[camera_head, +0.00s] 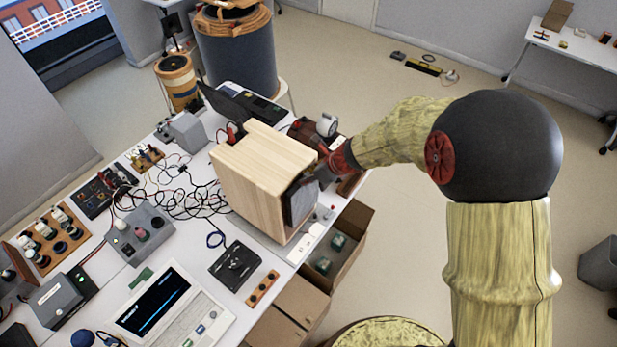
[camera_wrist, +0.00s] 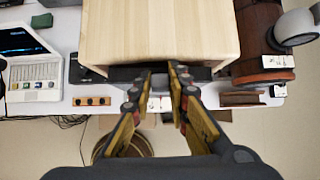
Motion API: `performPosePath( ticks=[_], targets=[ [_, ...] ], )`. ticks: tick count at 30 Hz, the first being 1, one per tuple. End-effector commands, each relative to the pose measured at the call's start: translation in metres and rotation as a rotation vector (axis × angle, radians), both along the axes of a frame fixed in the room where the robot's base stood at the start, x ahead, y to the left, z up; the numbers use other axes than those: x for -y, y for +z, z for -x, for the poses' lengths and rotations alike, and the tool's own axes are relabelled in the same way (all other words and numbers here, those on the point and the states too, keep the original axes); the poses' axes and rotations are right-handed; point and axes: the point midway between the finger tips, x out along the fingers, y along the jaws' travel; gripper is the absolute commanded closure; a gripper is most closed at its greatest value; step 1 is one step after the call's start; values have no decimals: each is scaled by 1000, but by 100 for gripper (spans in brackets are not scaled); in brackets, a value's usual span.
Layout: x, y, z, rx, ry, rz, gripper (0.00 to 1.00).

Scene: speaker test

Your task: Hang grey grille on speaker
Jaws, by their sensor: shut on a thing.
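The speaker (camera_head: 262,160) is a pale wooden box standing upright on the white table. Its top fills the upper middle of the wrist view (camera_wrist: 160,32). The grey grille (camera_head: 299,202) is a dark panel at the speaker's front face, on the side toward my arm. In the wrist view the grille (camera_wrist: 122,74) shows edge-on as a dark strip along the speaker's front edge. My gripper (camera_head: 324,174) is shut on the grille near its upper edge; its two fingers (camera_wrist: 161,76) also show in the wrist view. Whether the grille touches the speaker, I cannot tell.
A laptop-like instrument (camera_head: 168,312), a black box (camera_head: 236,266) and tangled cables (camera_head: 185,190) lie on the table left of the speaker. An open cardboard box (camera_head: 350,232) stands below the table edge. A round reddish-brown object (camera_wrist: 258,38) is close to the speaker's right.

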Motion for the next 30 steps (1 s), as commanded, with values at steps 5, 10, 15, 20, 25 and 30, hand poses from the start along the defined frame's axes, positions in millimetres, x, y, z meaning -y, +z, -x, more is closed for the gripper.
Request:
performPosePath(
  ticks=[5, 10, 15, 20, 25, 30],
  targets=[
    [0, 0, 0, 0, 0, 0, 100],
    [1, 0, 1, 2, 2, 0, 100],
    [3, 0, 2, 5, 11, 2, 100],
    [4, 1, 4, 8, 20, 4, 100],
    [5, 1, 4, 9, 20, 4, 100],
    [5, 1, 4, 8, 20, 4, 100]
  ],
)
